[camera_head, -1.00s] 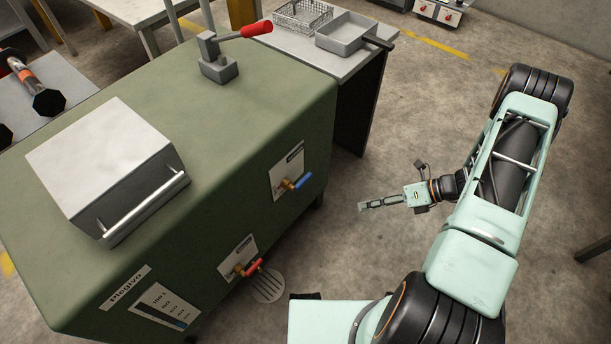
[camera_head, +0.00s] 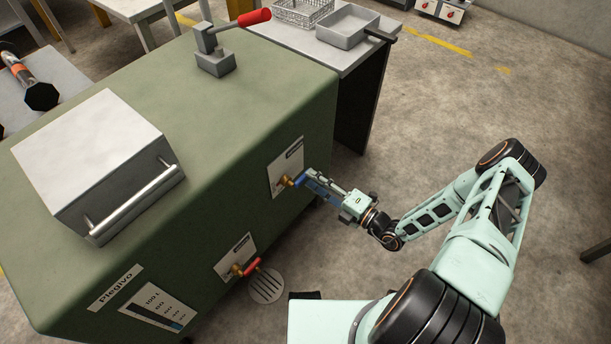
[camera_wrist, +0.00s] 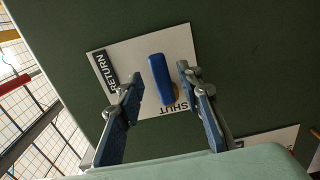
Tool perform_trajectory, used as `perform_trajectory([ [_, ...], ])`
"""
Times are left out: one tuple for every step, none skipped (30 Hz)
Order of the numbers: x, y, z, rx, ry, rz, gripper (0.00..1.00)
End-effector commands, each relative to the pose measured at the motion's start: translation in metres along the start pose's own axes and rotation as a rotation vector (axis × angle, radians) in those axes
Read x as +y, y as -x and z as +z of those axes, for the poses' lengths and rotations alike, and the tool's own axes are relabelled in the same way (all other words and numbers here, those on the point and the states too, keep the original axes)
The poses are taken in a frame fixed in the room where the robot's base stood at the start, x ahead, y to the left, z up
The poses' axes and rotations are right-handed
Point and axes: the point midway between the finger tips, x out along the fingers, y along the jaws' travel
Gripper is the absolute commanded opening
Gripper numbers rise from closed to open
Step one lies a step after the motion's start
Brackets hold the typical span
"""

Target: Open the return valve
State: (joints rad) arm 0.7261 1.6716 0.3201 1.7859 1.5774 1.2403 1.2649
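The return valve is a blue lever handle (camera_head: 299,182) on a brass body (camera_head: 285,181), mounted on a white plate (camera_head: 288,160) on the green tank's side. In the wrist view the plate reads RETURN (camera_wrist: 106,72) and SHUT (camera_wrist: 174,108). The blue handle (camera_wrist: 161,77) has its lower end near the word SHUT. My gripper (camera_head: 307,178) is at the handle. In the wrist view its two fingers (camera_wrist: 158,82) are apart, one on each side of the handle, with visible gaps. The fingertips partly cover the handle in the head view.
A red-handled valve (camera_head: 248,268) sits lower left on the same green tank (camera_head: 258,110), above a floor drain (camera_head: 266,287). A red-gripped lever (camera_head: 252,18) and a grey box with a bar handle (camera_head: 95,160) are on top. Floor to the right is clear.

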Motion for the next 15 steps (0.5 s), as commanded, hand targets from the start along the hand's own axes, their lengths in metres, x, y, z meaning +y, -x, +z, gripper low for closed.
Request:
perform_trajectory([
  [-0.001,-0.009,-0.001,0.002,0.0,0.0,0.33],
  [-0.001,-0.014,-0.001,0.003,0.0,0.001,0.33],
  [-0.001,-0.019,-0.001,0.002,0.001,0.0,0.33],
  [-0.001,-0.023,-0.001,0.002,0.001,-0.001,0.33],
  [-0.001,-0.026,0.0,0.002,0.001,-0.001,0.33],
  [-0.001,-0.029,-0.001,0.002,0.002,-0.001,0.33],
  [-0.001,-0.032,0.0,0.002,0.002,-0.001,0.33],
  [-0.001,-0.033,0.0,0.002,0.002,-0.001,0.33],
  [-0.001,-0.035,0.0,0.001,0.002,-0.001,0.33],
  [0.0,-0.036,0.0,0.0,0.002,-0.001,0.33],
  [0.0,-0.037,0.0,0.0,0.002,-0.001,0.33],
  [0.0,-0.037,0.0,0.0,0.002,-0.001,0.33],
  [0.0,-0.037,0.0,0.0,0.002,-0.001,0.33],
  [0.0,-0.037,0.0,0.0,0.002,-0.001,0.33],
  [0.0,-0.037,0.0,0.0,0.002,-0.001,0.33],
])
